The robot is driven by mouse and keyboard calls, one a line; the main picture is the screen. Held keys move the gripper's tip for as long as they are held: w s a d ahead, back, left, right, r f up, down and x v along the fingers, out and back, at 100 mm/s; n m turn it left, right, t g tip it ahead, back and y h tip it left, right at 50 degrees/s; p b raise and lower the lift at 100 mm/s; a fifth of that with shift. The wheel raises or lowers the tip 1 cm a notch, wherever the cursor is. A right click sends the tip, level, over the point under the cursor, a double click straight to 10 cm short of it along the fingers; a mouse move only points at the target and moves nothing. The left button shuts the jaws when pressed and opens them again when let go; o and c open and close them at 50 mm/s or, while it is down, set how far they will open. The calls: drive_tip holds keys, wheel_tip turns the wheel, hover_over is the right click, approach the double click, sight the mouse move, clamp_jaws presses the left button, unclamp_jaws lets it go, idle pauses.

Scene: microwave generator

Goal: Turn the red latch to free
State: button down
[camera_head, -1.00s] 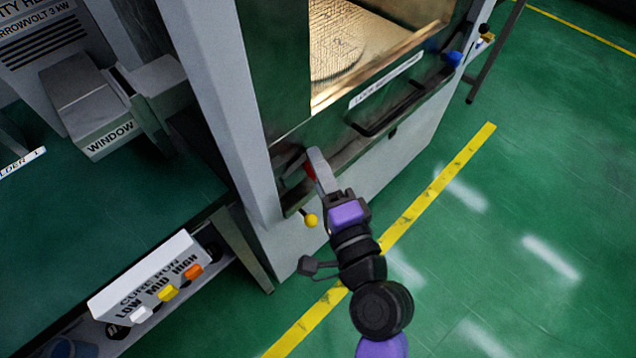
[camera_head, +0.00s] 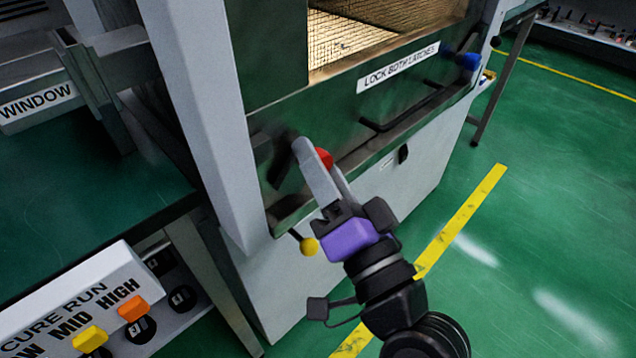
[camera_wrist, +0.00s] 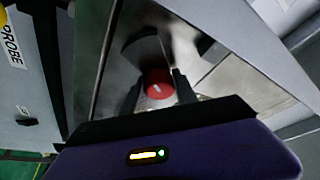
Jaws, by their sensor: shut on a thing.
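The red latch (camera_head: 325,158) is a round red knob on the lower left of the green door panel, beneath the window opening. My gripper (camera_head: 312,150) reaches it from the front, and its jaws are shut on the knob, partly hiding it in the head view. In the wrist view the red latch (camera_wrist: 159,84) shows its round face with a short pale mark, between the two dark fingertips of my gripper (camera_wrist: 160,88). A dark patch lies on the metal just above it.
A blue knob (camera_head: 467,61) sits at the right end of the door, near a black bar handle (camera_head: 405,108). A label (camera_head: 398,67) reads "LOCK BOTH LATCHES". A yellow ball-ended lever (camera_head: 309,246) hangs close to my wrist. A button box (camera_head: 70,310) stands lower left.

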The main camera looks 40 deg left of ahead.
drive_tip(key=shift+s+a+f+n+g+y+b, duration=0.15)
drive_tip(key=shift+n+g+y+b, duration=0.15)
drive_tip(key=shift+n+b, duration=0.4)
drive_tip(key=c, duration=1.2)
unclamp_jaws()
drive_tip(key=shift+c, duration=0.2)
drive_tip(key=shift+o, duration=1.4)
drive_tip(key=v, duration=0.8)
